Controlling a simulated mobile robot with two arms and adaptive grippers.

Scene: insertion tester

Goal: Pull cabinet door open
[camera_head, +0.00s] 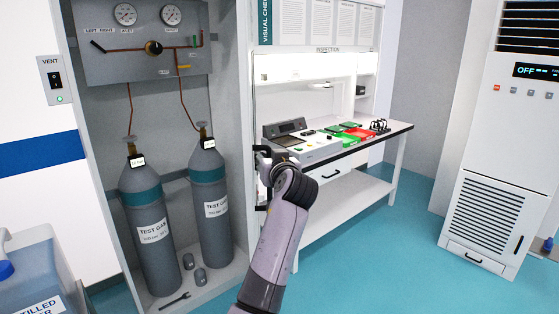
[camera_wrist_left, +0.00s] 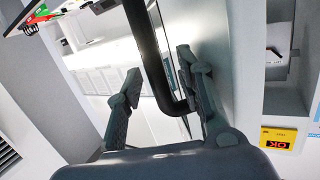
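The gas cabinet (camera_head: 238,120) stands open on the left of the head view. A pale door panel shows nearly edge-on at its right side; how far it is swung is hard to tell. My left gripper (camera_head: 264,170) is at this edge, its fingers mostly hidden by my wrist. In the left wrist view, a black bar handle (camera_wrist_left: 151,50) runs between the spread fingers of my left gripper (camera_wrist_left: 162,95). The bend of the handle lies close to the right finger, beside a pale panel (camera_wrist_left: 224,45). The left finger is clear of the handle. My right gripper is not in view.
Two grey gas cylinders (camera_head: 148,225) stand inside the cabinet below a gauge panel (camera_head: 145,60). A workbench (camera_head: 350,152) with a tester and trays stands right of my arm. A white air unit (camera_head: 490,205) is far right. Blue floor (camera_head: 385,260) is free between.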

